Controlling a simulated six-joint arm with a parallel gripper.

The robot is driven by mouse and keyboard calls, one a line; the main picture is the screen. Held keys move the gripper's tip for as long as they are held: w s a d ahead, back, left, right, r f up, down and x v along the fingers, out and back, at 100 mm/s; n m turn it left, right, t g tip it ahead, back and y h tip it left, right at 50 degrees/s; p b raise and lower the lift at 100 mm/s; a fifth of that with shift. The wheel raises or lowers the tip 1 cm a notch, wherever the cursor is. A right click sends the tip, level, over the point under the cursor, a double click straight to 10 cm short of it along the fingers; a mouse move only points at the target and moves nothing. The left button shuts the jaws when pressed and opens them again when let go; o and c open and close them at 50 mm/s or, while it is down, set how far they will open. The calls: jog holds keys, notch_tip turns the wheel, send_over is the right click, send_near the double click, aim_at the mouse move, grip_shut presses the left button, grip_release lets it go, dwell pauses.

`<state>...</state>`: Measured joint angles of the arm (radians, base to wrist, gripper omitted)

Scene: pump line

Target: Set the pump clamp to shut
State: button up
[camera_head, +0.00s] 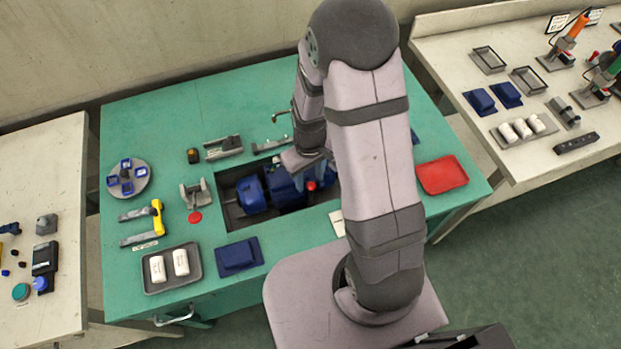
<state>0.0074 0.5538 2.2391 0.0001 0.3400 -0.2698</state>
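A blue pump (252,195) lies in a dark rectangular recess in the green workbench. A small red knob (311,185) shows at the right part of the pump, just below my gripper (308,172). It may be the clamp's handle, but the clamp's body and its setting are not clear. My gripper points down over the right half of the recess, at or close to the red knob. My arm hides part of the gripper and the right end of the recess. I cannot tell whether the fingers are open or touch the knob.
Left of the recess stand a grey bracket (195,194), a yellow-handled tool (157,217) and a round tray with blue parts (128,190). In front are a grey tray (150,283) with white pieces and a blue block (239,257). A red tray (442,175) lies right.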

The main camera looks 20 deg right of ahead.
jog(key=shift+s, duration=0.15)
jog(key=shift+r, duration=0.1)
jog(key=shift+r+b, duration=0.55)
jog(key=shift+r, duration=3)
